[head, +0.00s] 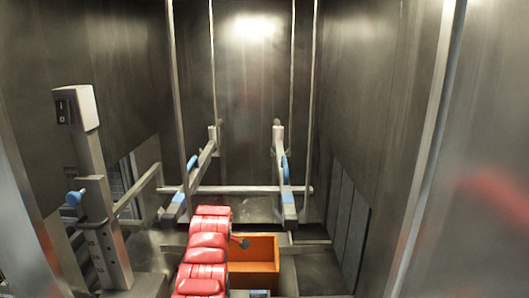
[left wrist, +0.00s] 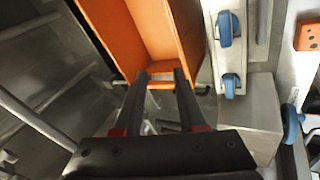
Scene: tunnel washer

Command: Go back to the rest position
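My red left arm reaches forward from the bottom of the head view. Its dark gripper end (head: 240,243) is over the near left part of an orange bin (head: 262,268), and the fingers are too small to make out there. In the left wrist view, the two dark fingers of my left gripper (left wrist: 160,73) are apart, with their tips by the end of the orange bin (left wrist: 126,32). I see nothing held between them. I cannot tell whether the tips touch the bin. My right gripper is in neither view.
Metal walls close in on both sides. Two rails with blue parts (head: 286,170) stand behind the bin, joined by a crossbar (head: 240,190). A post with a switch box (head: 75,108) and a blue knob (head: 75,198) stands at left. An orange block (left wrist: 308,36) shows in the left wrist view.

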